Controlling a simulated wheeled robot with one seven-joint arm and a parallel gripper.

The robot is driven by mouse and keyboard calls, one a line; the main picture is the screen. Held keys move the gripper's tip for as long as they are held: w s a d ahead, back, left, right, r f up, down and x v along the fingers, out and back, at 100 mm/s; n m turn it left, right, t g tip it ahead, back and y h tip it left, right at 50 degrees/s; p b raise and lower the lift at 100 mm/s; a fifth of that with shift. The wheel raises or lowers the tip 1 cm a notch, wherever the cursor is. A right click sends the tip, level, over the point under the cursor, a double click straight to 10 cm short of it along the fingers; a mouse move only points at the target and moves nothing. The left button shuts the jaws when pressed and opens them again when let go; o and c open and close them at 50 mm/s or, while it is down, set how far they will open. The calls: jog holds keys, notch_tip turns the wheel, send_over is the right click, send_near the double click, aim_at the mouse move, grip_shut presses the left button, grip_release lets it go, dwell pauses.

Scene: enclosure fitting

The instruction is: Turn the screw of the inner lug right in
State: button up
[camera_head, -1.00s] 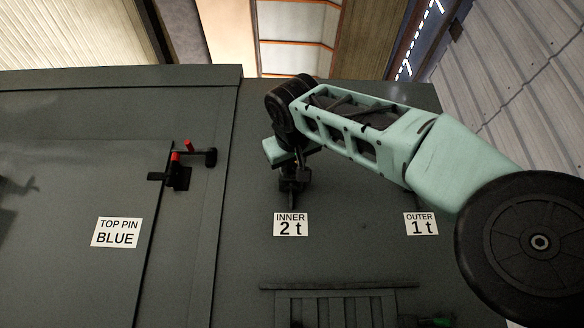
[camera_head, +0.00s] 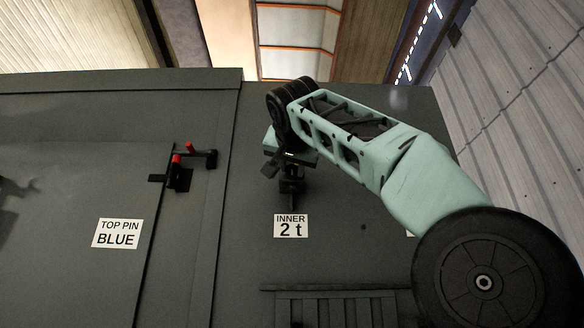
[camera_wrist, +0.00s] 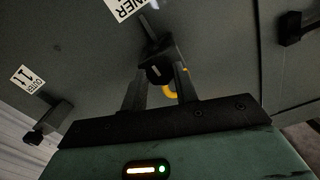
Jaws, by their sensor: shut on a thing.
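The inner lug (camera_wrist: 158,48) is a dark bracket on the grey enclosure wall, below the INNER label in the wrist view. Its dark screw (camera_wrist: 158,74) has a pale mark on its end. My gripper (camera_wrist: 160,87) has one finger on each side of this screw and is shut on it. A yellow curved piece (camera_wrist: 170,92) shows behind the right finger, partly hidden. In the head view my gripper (camera_head: 290,180) is just above the INNER 2 t label (camera_head: 290,226). The screw is too small and dark to make out there. How far in it sits cannot be told.
The outer lug (camera_wrist: 45,124) and its label (camera_wrist: 28,80) are at the left in the wrist view. In the head view my arm covers most of that label. A latch with red parts (camera_head: 180,165) and a TOP PIN BLUE label (camera_head: 117,233) are at the left. A louvred panel (camera_head: 335,305) lies below.

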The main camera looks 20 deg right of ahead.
dwell(0.6)
jog(key=o, duration=1)
jog(key=shift+s+r, duration=0.1)
jog(key=shift+s, duration=0.15)
jog(key=shift+w, duration=0.1)
jog(key=b+v, duration=0.3)
jog(key=v, duration=1.4)
jog(key=shift+s+b, duration=0.2)
jog(key=shift+b, duration=0.2)
